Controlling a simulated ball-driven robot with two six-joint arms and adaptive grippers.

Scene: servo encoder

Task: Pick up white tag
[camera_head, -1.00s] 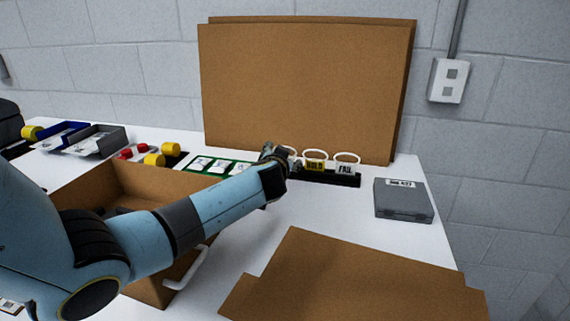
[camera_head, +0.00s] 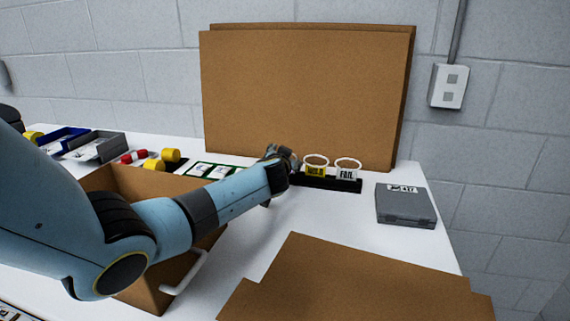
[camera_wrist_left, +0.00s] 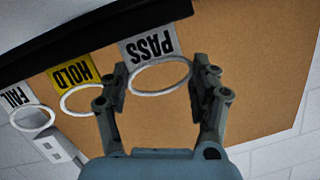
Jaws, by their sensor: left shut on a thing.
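The white PASS tag (camera_wrist_left: 150,43) hangs upside down in the left wrist view, with its white ring (camera_wrist_left: 160,77) between my left fingers. My left gripper (camera_wrist_left: 163,74) is shut on this ring, a finger at each side. The tag still appears to be at the black rack (camera_wrist_left: 80,38). In the head view my left gripper (camera_head: 288,156) is at the rack's left end and largely hides the PASS tag. The yellow HOLD tag (camera_head: 316,171) and the FAIL tag (camera_head: 347,174) stand to its right. My right gripper is not in view.
Brown boards (camera_head: 305,95) lean on the wall behind the rack. A grey case (camera_head: 405,207) lies to the right, a cardboard sheet (camera_head: 350,285) in front. An open brown box (camera_head: 150,185) lies under my left arm. White table is clear between them.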

